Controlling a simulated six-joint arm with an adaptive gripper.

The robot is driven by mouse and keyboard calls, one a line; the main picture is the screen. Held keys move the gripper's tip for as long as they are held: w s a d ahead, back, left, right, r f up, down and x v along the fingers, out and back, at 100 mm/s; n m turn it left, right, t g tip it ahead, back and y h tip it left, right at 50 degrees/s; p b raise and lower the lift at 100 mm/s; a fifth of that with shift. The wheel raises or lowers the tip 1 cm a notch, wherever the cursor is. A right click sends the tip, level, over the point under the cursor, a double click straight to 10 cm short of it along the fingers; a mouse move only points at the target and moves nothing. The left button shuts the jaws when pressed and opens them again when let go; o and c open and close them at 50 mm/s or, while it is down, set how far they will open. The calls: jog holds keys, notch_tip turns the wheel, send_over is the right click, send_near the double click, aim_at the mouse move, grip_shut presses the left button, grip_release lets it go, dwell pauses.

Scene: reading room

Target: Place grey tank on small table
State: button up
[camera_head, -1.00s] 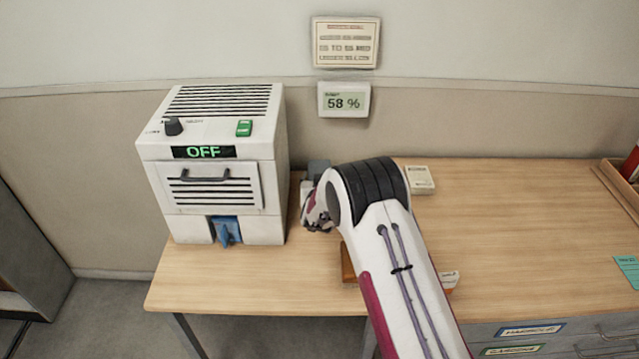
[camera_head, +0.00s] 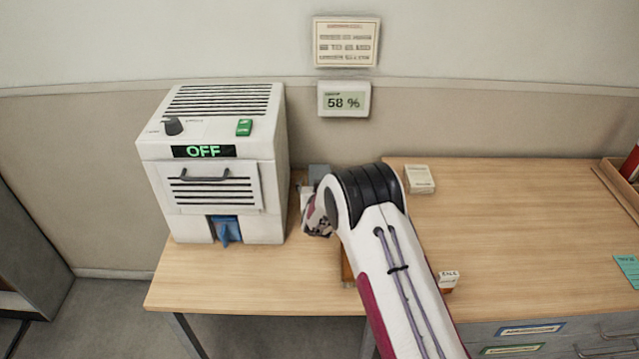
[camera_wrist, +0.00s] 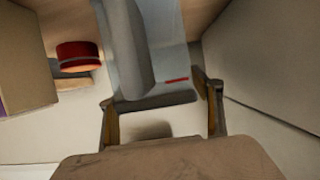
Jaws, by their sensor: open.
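A pale grey tank (camera_wrist: 172,60) with a raised darker grey bar and a red mark fills the upper middle of the wrist view. My gripper (camera_wrist: 160,98) is open, with its fingers on either side of the tank's near end; I cannot tell whether they touch it. In the head view my gripper (camera_head: 317,216) is beside the white machine's right side, partly hidden by my arm. A grey piece (camera_head: 319,171) shows just behind it, possibly the tank. I cannot make out a separate small table.
The white machine (camera_head: 215,160) reads OFF and stands on the wooden desk (camera_head: 520,230). A red round object (camera_wrist: 78,52) is left of the tank. A small box (camera_head: 420,179) lies behind my arm, another (camera_head: 449,281) to its right. The desk's right middle is clear.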

jog(key=shift+r, duration=0.15)
jog(key=shift+s, duration=0.1)
jog(key=shift+s+r, duration=0.1)
jog(key=shift+s, duration=0.05)
jog(key=shift+v, duration=5.75)
